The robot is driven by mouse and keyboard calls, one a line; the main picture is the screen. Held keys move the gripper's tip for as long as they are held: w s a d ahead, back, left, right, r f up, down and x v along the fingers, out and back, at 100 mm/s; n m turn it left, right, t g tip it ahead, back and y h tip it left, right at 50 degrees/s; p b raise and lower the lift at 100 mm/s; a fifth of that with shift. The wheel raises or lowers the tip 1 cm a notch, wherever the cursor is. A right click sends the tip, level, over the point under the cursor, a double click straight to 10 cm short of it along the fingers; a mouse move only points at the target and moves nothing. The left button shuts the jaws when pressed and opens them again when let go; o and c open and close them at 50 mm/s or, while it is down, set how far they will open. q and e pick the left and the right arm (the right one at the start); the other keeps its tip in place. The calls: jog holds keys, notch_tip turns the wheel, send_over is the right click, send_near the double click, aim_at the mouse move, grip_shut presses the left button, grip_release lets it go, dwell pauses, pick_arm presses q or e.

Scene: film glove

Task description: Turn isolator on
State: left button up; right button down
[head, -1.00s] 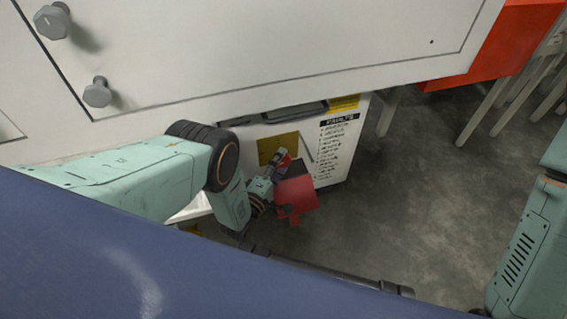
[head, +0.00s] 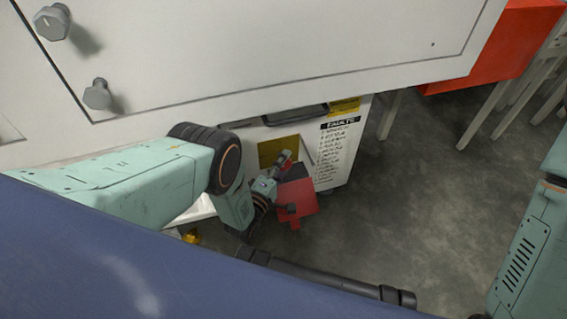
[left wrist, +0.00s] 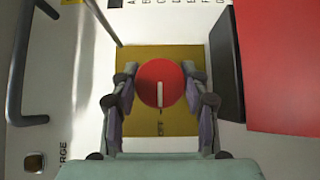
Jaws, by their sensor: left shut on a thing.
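The isolator is a round red knob (left wrist: 161,83) with a white line on it, on a yellow plate (left wrist: 182,58) in the left wrist view. The line runs upright in that picture, above small lettering on the plate that is hard to read. My left gripper (left wrist: 161,88) has one finger on each side of the knob and is shut on it. In the head view the left gripper (head: 284,158) reaches the yellow plate (head: 270,152) low on the white cabinet, and the knob is mostly hidden there. My right gripper is out of view.
A red box with a dark side (head: 300,195) juts out close beside the left gripper. A dark handle (head: 292,114) and a "FAULTS" label (head: 341,125) are on the cabinet. Grey floor (head: 420,190) lies open to the right.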

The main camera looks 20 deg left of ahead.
pick_arm(q)
jog(key=shift+c, duration=0.6)
